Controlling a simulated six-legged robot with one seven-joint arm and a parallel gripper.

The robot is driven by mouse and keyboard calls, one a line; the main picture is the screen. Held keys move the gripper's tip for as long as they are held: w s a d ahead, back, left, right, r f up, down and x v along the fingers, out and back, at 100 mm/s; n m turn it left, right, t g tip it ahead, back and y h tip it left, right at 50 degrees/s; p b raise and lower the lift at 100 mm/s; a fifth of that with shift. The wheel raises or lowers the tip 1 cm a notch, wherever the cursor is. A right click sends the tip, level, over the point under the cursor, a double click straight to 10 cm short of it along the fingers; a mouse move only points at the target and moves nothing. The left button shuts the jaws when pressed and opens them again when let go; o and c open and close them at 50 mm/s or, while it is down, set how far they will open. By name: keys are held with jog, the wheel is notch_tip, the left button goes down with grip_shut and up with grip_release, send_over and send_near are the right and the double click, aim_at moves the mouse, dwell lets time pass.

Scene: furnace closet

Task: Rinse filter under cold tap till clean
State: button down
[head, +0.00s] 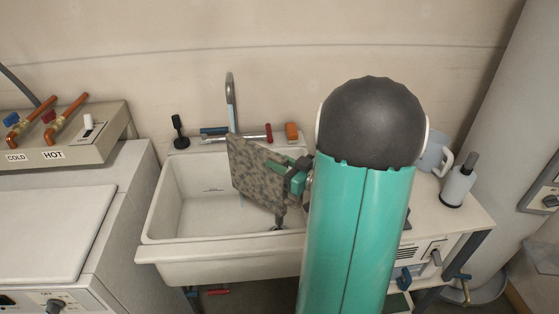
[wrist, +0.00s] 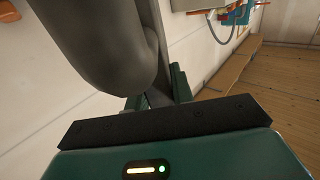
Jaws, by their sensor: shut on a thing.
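The filter (head: 256,172) is a flat square panel with mottled grey-brown dirt. It stands nearly on edge above the sink basin (head: 172,205), tilted. My gripper (head: 292,178) is shut on its right edge. The grey tap spout (head: 231,100) rises behind the filter's upper left corner. A blue-ended handle (head: 214,130) is left of the spout's base and a red-ended one (head: 268,131) right of it. A thin bluish streak shows below the filter's left edge; I cannot tell whether it is running water. In the wrist view, a large grey rounded form hides much beyond my gripper.
A black plunger-like tool (head: 179,132) and an orange block (head: 291,131) stand on the sink's back ledge. A washer (head: 60,230) with COLD and HOT valves above is at left. A grey mug (head: 434,158) and a bottle (head: 458,182) stand at right. The basin's left side is clear.

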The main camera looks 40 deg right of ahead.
jog(key=shift+r, duration=0.1)
jog(key=shift+w+d, duration=0.1)
jog(key=shift+d, duration=0.15)
jog(key=shift+w+d+f, duration=0.15)
jog(key=shift+w, duration=0.25)
jog(key=shift+w+d+f, duration=0.1)
jog(key=shift+w+f, duration=0.05)
jog(key=shift+w, duration=0.25)
jog(key=shift+w+d, duration=0.15)
jog(key=shift+d, duration=0.05)
jog(key=shift+w+d+f, duration=0.1)
jog(key=shift+w+d, duration=0.05)
jog(key=shift+w, duration=0.3)
jog(key=shift+w+d+f, duration=0.1)
jog(key=shift+w+d, duration=0.05)
jog(key=shift+w, duration=0.25)
jog(key=w+d+f, duration=0.1)
jog(key=w+d, duration=0.3)
jog(key=w, duration=0.4)
jog(key=shift+d+f, duration=0.15)
jog(key=shift+f, duration=0.25)
jog(key=shift+s, duration=0.1)
